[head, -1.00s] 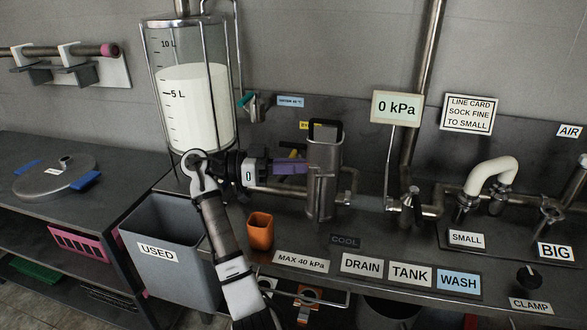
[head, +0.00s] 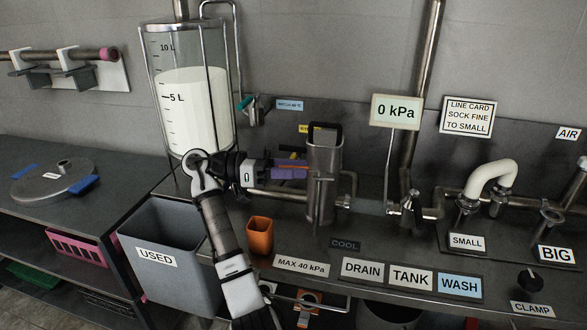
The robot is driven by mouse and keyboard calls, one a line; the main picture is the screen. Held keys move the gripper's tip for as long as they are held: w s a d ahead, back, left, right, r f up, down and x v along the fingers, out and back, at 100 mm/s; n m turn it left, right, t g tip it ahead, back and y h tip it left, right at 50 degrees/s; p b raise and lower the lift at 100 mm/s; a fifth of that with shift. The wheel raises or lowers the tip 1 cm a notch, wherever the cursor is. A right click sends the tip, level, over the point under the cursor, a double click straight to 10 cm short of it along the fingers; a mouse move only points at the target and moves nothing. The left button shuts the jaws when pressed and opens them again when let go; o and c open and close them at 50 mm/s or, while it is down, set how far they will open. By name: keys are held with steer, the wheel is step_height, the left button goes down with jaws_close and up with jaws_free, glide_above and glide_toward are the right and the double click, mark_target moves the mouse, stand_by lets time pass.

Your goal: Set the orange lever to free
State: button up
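My gripper (head: 290,170) is at the left side of the upright steel housing (head: 323,180), below the tank, pointing right. Its purple fingers lie close to the housing, and a thin orange strip (head: 292,162) shows along their upper edge. This strip may be the orange lever; its shape and setting are mostly hidden by the fingers and the housing. I cannot tell whether the fingers are apart or closed on it. No "free" label is readable.
A clear tank (head: 193,110) of white liquid stands behind my arm. An orange cup (head: 259,236) and a grey USED bin (head: 165,225) are below. Pipes and a white curved hose (head: 488,178) are at the right. The left bench holds a round lid (head: 52,180).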

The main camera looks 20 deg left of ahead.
step_height(320, 180, up, 20)
steer(key=b, duration=0.1)
stand_by(0.5)
